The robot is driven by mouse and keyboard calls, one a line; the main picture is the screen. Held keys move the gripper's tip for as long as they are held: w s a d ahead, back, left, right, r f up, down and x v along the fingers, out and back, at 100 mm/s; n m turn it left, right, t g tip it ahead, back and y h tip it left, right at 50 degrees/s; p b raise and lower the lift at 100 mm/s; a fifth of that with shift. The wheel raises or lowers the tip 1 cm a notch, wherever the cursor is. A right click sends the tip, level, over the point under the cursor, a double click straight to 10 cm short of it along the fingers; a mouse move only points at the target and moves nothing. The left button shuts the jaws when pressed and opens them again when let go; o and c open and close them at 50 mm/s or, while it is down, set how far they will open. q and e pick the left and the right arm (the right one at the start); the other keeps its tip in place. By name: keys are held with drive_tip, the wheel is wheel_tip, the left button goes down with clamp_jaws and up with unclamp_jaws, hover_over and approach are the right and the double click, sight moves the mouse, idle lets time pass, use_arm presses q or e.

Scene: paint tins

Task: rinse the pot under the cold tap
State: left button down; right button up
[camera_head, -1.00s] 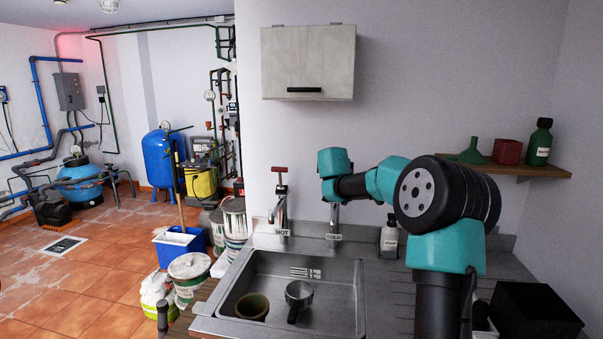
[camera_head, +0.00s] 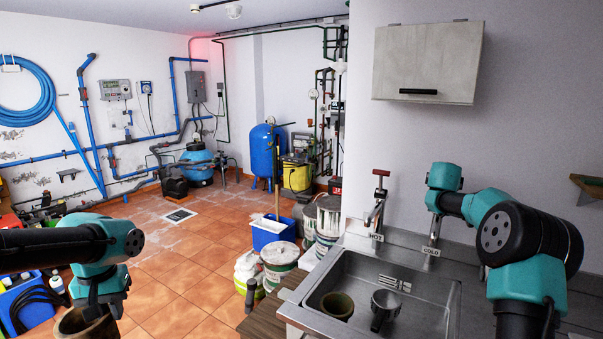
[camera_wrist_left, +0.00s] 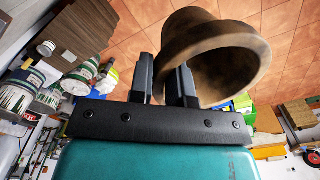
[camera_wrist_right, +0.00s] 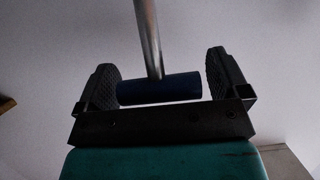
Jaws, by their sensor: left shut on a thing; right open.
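My left gripper (camera_head: 97,304) is shut on a brown clay pot (camera_head: 80,326) at the bottom left of the head view, away from the sink. In the left wrist view the fingers (camera_wrist_left: 167,75) grip the pot's wall, and the pot (camera_wrist_left: 225,45) is tilted with its mouth partly showing. The cold tap (camera_head: 433,238) stands behind the sink; its top is hidden by my right arm. In the right wrist view my right gripper (camera_wrist_right: 161,68) is open around a dark blue bar handle (camera_wrist_right: 160,90) on a metal stem, with gaps beside both fingers.
The steel sink (camera_head: 452,318) holds another pot (camera_head: 337,305) and a metal cup with a dark handle (camera_head: 385,304). The hot tap (camera_head: 377,205) has a red handle. Paint tins (camera_head: 279,258) and a blue bucket (camera_head: 272,235) stand left of the counter.

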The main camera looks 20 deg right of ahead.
drive_tip(key=shift+w+d+f, duration=0.1)
drive_tip(key=c, duration=1.3)
drive_tip(key=shift+s+a, duration=0.6)
drive_tip(key=shift+a, duration=0.1)
drive_tip(key=o, duration=1.3)
